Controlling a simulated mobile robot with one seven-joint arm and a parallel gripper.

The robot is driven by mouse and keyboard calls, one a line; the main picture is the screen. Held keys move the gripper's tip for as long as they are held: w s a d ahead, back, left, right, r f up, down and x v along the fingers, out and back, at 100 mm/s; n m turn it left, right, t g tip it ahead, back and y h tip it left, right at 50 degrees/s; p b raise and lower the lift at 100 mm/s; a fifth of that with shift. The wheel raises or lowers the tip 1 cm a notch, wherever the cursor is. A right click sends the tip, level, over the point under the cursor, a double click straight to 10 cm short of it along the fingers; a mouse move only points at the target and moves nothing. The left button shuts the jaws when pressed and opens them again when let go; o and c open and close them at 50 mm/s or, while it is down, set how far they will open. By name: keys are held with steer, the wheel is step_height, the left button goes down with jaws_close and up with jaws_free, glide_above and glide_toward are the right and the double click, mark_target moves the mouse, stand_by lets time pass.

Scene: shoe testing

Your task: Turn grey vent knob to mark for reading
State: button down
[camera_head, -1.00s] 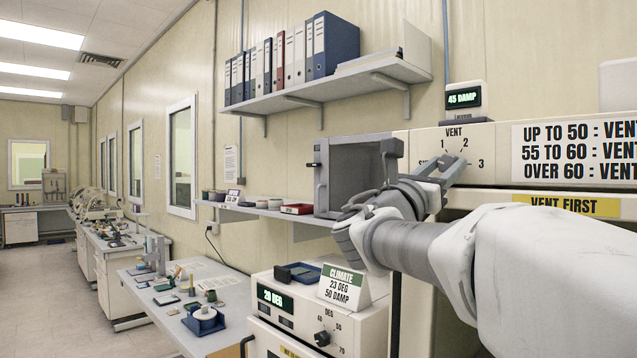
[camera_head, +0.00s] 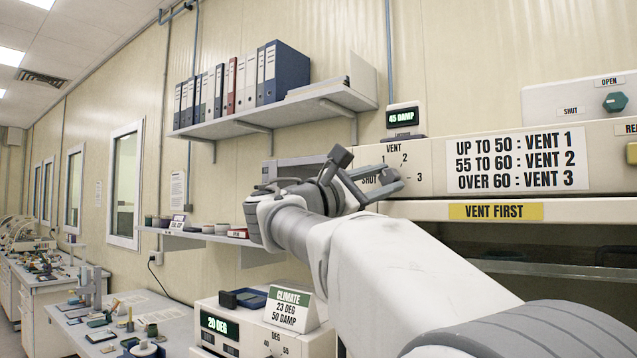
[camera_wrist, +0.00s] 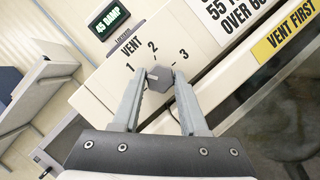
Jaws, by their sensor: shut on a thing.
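The grey vent knob (camera_wrist: 162,82) is a faceted knob on the cream panel, with marks 1, 2 and 3 around it under the word VENT. My gripper (camera_wrist: 165,76) is shut on it, one finger on each side. I cannot tell which mark the knob points to. In the head view my gripper (camera_head: 386,178) is at the dial and covers most of the knob. The small display (camera_head: 403,117) above reads 45 DAMP. The sign (camera_head: 516,160) pairs up to 50 with vent 1, 55 to 60 with vent 2, over 60 with vent 3.
A yellow VENT FIRST label (camera_head: 496,211) is below the sign. A wall shelf (camera_head: 280,108) with binders is left of the panel. A CLIMATE card (camera_head: 290,308) stands below on a cream unit.

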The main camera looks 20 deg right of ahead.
stand_by(0.3)
steer(key=shift+c, duration=2.2)
jaws_free()
steer(key=b+v, duration=0.2)
steer(key=v, duration=1.5)
steer(key=shift+a+b, duration=0.25)
steer(key=shift+b, duration=0.05)
